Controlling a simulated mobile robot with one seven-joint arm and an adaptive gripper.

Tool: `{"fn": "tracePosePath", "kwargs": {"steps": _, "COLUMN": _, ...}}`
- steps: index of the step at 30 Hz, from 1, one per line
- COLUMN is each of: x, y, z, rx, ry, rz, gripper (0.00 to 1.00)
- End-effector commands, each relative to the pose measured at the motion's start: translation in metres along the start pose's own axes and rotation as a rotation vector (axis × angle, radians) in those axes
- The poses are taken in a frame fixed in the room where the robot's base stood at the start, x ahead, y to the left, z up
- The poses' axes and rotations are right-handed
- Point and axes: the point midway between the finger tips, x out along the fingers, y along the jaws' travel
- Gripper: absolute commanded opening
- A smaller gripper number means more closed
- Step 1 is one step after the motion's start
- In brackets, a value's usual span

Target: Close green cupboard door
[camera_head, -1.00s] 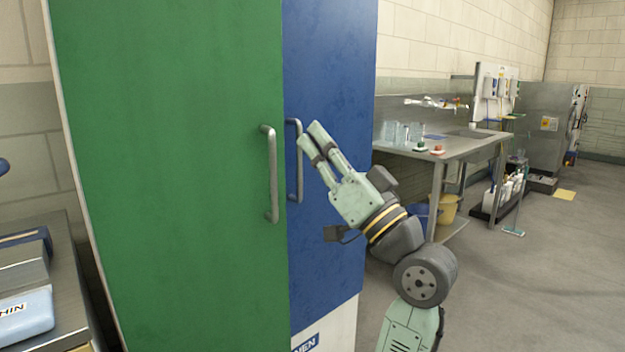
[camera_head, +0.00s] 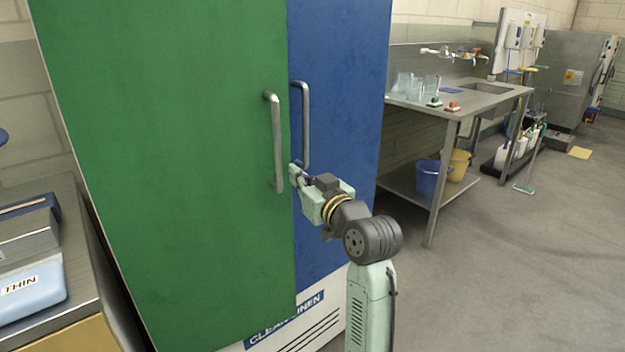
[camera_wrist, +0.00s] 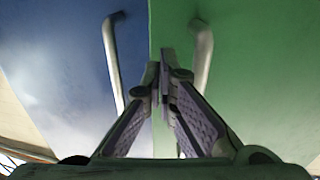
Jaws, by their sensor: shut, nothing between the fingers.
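The green cupboard door (camera_head: 170,170) fills the left of the head view, with a grey vertical bar handle (camera_head: 276,140) near its right edge. The blue door (camera_head: 340,120) is beside it on the right, with its own grey handle (camera_head: 304,125). My gripper (camera_head: 294,175) is shut and empty, at the lower ends of the two handles. In the wrist view my shut fingers (camera_wrist: 165,75) point at the edge between the blue door (camera_wrist: 75,80) and the green door (camera_wrist: 250,80). The green handle (camera_wrist: 203,55) is partly hidden behind the fingers. I cannot tell whether they touch a door.
A steel table (camera_head: 460,100) with glasses stands at the right, with a blue bucket (camera_head: 432,178) and a yellow bucket (camera_head: 457,163) on its lower shelf. A counter with a pale blue box (camera_head: 30,290) is at the left.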

Motion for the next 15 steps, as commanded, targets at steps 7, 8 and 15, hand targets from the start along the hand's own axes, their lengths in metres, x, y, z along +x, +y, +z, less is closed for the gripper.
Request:
{"fn": "tracePosePath", "kwargs": {"steps": 7, "x": 0.027, "y": 0.000, "z": -0.002, "rx": 0.000, "ry": 0.001, "rz": 0.000, "gripper": 0.00}}
{"fn": "tracePosePath", "kwargs": {"steps": 8, "x": 0.028, "y": 0.000, "z": -0.001, "rx": 0.000, "ry": 0.001, "rz": 0.000, "gripper": 0.00}}
{"fn": "tracePosePath", "kwargs": {"steps": 15, "x": 0.030, "y": 0.000, "z": 0.000, "rx": 0.000, "ry": 0.001, "rz": 0.000, "gripper": 0.00}}
